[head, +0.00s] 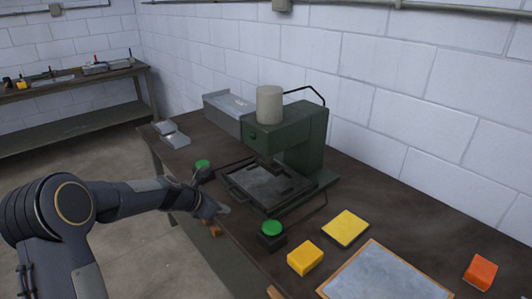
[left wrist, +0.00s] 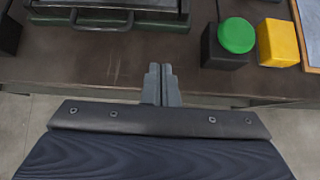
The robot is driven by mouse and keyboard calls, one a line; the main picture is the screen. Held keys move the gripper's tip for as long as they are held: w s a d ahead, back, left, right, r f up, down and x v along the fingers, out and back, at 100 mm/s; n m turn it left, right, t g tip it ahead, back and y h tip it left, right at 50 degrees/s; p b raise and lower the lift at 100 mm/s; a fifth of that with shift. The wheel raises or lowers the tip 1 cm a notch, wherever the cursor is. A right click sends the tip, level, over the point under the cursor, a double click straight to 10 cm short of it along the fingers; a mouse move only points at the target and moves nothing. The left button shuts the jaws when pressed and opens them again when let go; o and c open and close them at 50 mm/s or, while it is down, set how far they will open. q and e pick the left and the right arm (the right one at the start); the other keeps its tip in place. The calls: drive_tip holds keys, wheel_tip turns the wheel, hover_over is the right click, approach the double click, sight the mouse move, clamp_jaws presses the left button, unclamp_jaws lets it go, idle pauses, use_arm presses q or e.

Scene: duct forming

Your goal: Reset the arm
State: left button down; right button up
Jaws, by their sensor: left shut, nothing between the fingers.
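My left gripper (head: 223,209) is at the front edge of the workbench, just in front of the green forming machine (head: 293,138). In the left wrist view its two fingers (left wrist: 161,72) are together with nothing between them. They point at the bench top near the machine's front and touch no object that I can see. My right gripper is in neither view.
Two green buttons on black boxes, a near one (head: 271,228) and a far one (head: 203,164), flank the machine's tray (head: 262,184). A yellow block (head: 305,258), a yellow-topped pad (head: 346,228), a framed grey sheet (head: 385,275) and an orange block (head: 481,271) lie to the right.

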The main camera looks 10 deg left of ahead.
use_arm(q)
drive_tip(key=s+d+r+m, duration=0.1)
drive_tip(key=s+r+m, duration=0.5)
drive_tip(key=s, duration=0.2)
drive_tip(key=s+d+r+m, duration=0.1)
drive_tip(key=s+r+m, duration=0.45)
drive_tip(key=s, duration=0.35)
drive_tip(key=s+f+m+y, duration=0.1)
drive_tip(key=s+m, duration=0.6)
drive_tip(key=s, duration=0.3)
drive_tip(key=s+d+f+m+g+y, duration=0.1)
drive_tip(key=s+f+m, duration=0.1)
drive_tip(key=s+m, duration=0.5)
drive_tip(key=s, duration=0.4)
drive_tip(key=shift+d+f, duration=0.25)
drive_tip(key=shift+f, duration=0.05)
drive_tip(key=shift+m, duration=0.25)
